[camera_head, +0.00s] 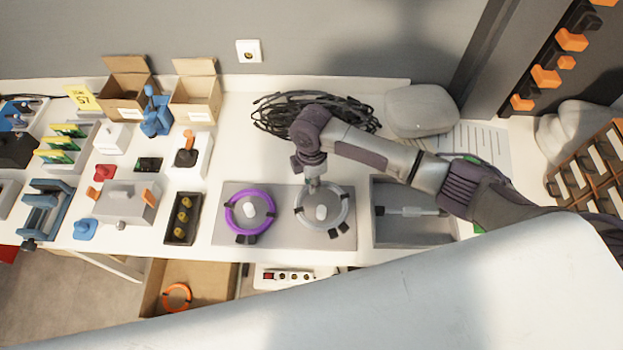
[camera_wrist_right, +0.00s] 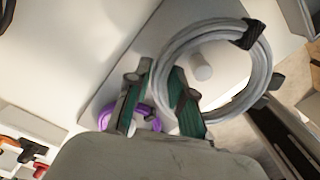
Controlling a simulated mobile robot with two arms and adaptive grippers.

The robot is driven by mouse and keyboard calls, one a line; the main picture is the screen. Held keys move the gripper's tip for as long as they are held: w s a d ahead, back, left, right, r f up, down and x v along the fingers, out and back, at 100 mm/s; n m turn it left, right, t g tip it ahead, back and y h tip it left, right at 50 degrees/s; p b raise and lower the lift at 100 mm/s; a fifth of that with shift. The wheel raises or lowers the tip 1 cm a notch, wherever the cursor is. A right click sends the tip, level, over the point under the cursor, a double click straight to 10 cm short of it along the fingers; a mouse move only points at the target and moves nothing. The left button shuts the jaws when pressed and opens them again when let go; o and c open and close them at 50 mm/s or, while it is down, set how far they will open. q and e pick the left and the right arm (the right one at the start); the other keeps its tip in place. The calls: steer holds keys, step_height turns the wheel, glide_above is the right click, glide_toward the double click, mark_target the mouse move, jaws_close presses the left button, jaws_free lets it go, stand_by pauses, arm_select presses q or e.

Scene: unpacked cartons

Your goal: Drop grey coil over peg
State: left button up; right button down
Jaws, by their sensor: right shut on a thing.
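The grey coil (camera_head: 346,205) is a light grey ring with black ties. It encircles the right white peg (camera_head: 321,212) in the head view. In the right wrist view, the coil (camera_wrist_right: 266,65) appears large, with the peg (camera_wrist_right: 201,68) seen through its opening. I cannot tell whether the coil touches the board (camera_head: 285,238). My right gripper (camera_head: 312,186) is at the coil's far edge, shut on it; its green-lined fingers (camera_wrist_right: 158,104) show in the wrist view. My left gripper is not in view.
A purple coil (camera_head: 232,222) lies around the left peg (camera_head: 251,210). A grey tray (camera_head: 416,235) with a tool stands right of the board. Black cables (camera_head: 275,115) lie behind. An open carton (camera_head: 210,285) below holds an orange ring (camera_head: 177,297).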

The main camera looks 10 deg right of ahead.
mark_target(312, 197)
steer(key=shift+f, duration=0.25)
stand_by(0.3)
steer(key=shift+f+b, duration=1.7)
steer(key=shift+f, duration=0.8)
steer(key=c, duration=0.9)
jaws_free()
steer(key=shift+c, duration=0.2)
steer(key=shift+r, duration=0.1)
step_height(312, 197, up, 12)
steer(key=shift+f, duration=0.1)
